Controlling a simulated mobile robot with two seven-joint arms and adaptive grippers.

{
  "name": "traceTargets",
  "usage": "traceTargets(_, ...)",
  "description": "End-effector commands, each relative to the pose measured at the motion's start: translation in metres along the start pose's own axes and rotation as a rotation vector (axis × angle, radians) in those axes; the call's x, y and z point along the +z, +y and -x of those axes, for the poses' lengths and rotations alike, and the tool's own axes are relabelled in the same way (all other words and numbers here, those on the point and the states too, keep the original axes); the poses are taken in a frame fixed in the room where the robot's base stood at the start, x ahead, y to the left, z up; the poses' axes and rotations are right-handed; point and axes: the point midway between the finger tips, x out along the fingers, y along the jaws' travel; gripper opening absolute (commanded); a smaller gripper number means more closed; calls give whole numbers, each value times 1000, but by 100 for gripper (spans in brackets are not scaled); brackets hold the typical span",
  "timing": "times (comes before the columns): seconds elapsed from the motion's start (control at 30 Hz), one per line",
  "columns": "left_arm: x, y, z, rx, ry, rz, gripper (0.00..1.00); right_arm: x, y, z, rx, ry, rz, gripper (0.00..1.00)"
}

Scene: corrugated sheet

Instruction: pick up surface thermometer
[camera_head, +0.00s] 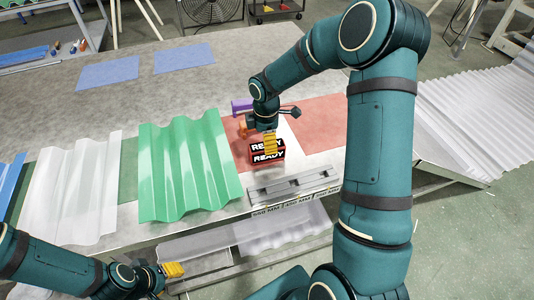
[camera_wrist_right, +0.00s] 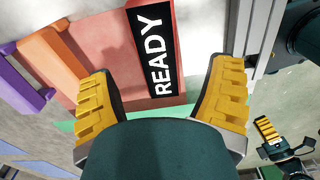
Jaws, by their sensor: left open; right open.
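I cannot tell which object is the surface thermometer. In the right wrist view the orange piece (camera_wrist_right: 55,62) and purple piece (camera_wrist_right: 20,88) lie left of the fingers. My right gripper (camera_wrist_right: 162,85) is open and empty above a black READY label (camera_wrist_right: 155,50). It partly covers that label (camera_head: 268,156) in the head view. My left gripper (camera_head: 174,270) is open, low at the left by the table's front.
A green corrugated sheet (camera_head: 188,165) and a clear one (camera_head: 72,185) lie on the table left of the mat. Grey slotted rails (camera_head: 292,187) line the front edge. Blue sheets (camera_head: 108,72) lie at the back; the grey tabletop around them is clear.

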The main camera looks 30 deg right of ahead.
Motion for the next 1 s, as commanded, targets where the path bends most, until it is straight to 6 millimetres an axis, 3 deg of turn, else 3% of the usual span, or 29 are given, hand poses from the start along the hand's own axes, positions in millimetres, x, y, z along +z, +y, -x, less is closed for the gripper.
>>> traceTargets(0.17, 0, -2, -4, 0, 2, 0, 47, 2, 0, -13, -2, 0, -1, 80)
traceTargets(0.4, -2, -5, -15, 0, 7, -1, 47, 3, 0, -48, -3, 0, 1, 80)
traceTargets(0.7, -2, -5, -15, 0, 8, -1, 47, 3, 1, -52, 1, 1, 0, 80)
traceTargets(0.93, -2, -5, -15, 0, 8, -1, 47, 3, 1, -52, 0, 1, 0, 0)
traceTargets(1.0, -2, -5, -15, 0, 8, -1, 47, 3, 1, -52, 0, 1, 0, 0)
